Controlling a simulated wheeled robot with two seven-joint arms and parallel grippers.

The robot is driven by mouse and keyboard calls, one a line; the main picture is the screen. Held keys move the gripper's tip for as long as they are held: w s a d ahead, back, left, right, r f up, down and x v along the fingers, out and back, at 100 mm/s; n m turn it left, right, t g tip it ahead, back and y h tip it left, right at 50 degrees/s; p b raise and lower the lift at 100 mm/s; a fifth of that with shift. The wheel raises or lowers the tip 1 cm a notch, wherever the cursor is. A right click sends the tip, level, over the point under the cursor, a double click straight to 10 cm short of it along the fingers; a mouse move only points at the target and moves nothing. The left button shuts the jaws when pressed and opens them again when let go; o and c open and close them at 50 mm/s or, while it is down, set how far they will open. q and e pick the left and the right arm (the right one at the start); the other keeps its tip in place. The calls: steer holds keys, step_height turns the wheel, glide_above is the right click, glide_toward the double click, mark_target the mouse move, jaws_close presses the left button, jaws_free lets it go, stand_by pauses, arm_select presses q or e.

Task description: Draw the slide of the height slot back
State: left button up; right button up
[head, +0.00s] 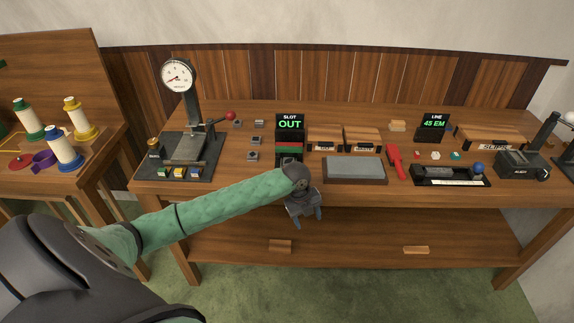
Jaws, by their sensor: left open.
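The height slot (289,149) stands on the bench left of centre, a small dark block with green and red bands. Its black sign (290,122) reads "SLOT OUT" in green and white. I cannot make out its slide; the front of the slot is partly covered by my left wrist. My left gripper (308,222) is open and empty, fingers pointing down, in front of the bench's front edge and just below the slot in the picture. It appears apart from the slot. My right gripper is out of view.
A dial gauge press (178,76) with a red-knobbed lever stands left. Right of the slot are a grey stone slab (355,169), a red-handled tool (394,160) and a black tray with a blue knob (440,175). Thread spools (64,147) stand on the side table.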

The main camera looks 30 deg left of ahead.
arm_select(q)
steer(key=w+a+r+m, duration=0.2)
steer(key=a+r, duration=0.3)
steer(key=r, duration=0.1)
steer(key=w+a+r+m+p, duration=0.1)
steer(key=w+a+r+m, duration=0.1)
steer(key=a+r, duration=0.2)
steer(key=w+a+r+m, duration=0.2)
steer(key=w+a+r, duration=0.1)
steer(key=a+r, duration=0.2)
steer(key=shift+a+r+m+p, duration=0.15)
steer(key=shift+a+r+m, duration=0.05)
steer(key=shift+r, duration=0.45)
steer(key=shift+a+r+m+p, duration=0.15)
steer(key=shift+r+m, duration=0.05)
steer(key=shift+r, duration=0.45)
steer(key=shift+d+f+p, duration=0.1)
steer(key=shift+f+p, duration=0.2)
steer(key=shift+f, duration=0.1)
steer(key=shift+p+x, duration=1.35)
steer(key=shift+x, duration=2.1)
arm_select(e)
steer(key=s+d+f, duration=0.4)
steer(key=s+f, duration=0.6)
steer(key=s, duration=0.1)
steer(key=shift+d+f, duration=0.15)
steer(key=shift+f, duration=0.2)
arm_select(q)
steer(key=shift+s, duration=0.1)
steer(key=shift+c, duration=0.5)
